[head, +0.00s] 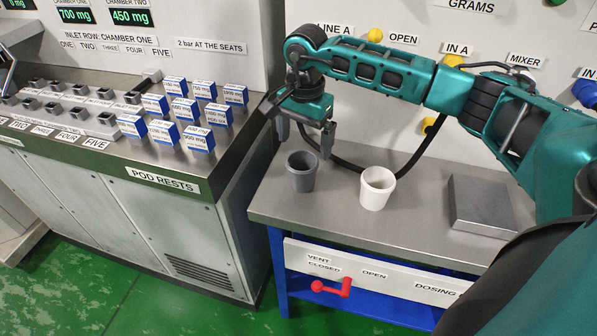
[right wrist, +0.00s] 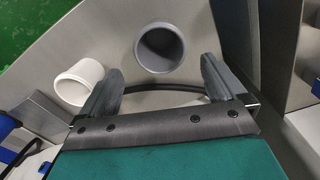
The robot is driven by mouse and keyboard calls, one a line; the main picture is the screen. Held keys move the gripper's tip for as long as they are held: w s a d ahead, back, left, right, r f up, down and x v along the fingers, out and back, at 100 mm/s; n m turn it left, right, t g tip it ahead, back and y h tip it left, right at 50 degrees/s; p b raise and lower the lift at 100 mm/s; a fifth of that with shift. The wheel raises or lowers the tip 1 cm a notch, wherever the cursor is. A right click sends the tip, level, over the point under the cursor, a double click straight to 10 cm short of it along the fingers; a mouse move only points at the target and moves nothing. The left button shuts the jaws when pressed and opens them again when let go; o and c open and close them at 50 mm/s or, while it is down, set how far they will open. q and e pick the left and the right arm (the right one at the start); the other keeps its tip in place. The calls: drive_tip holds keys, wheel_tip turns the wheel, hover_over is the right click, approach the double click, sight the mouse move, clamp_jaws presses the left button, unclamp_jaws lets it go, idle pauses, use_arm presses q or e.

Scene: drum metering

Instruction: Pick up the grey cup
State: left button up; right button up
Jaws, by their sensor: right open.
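The grey cup (head: 301,172) stands upright on the steel bench at its left part, its open mouth up. My right gripper (head: 305,145) is open and empty just above and behind the cup, fingers pointing down. In the right wrist view the grey cup (right wrist: 161,50) lies ahead of the gap between the two fingers (right wrist: 160,82), apart from them. A white cup (head: 376,190) stands to the right of the grey one; it also shows in the right wrist view (right wrist: 78,84). My left gripper is not in view.
A grey flat block (head: 480,205) lies on the bench (head: 420,235) at the right. A black hose (head: 400,168) curves behind the cups. Several blue-and-white boxes (head: 185,108) stand on the cabinet to the left. A red handle (head: 333,288) is below the bench front.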

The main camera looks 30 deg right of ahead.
sight(302, 172)
wheel_tip(302, 172, down, 5)
drive_tip(key=shift+r, duration=0.2)
drive_tip(key=f, duration=0.5)
drive_tip(key=shift+a+f, duration=0.1)
drive_tip(key=shift+a, duration=0.2)
drive_tip(key=c, duration=1)
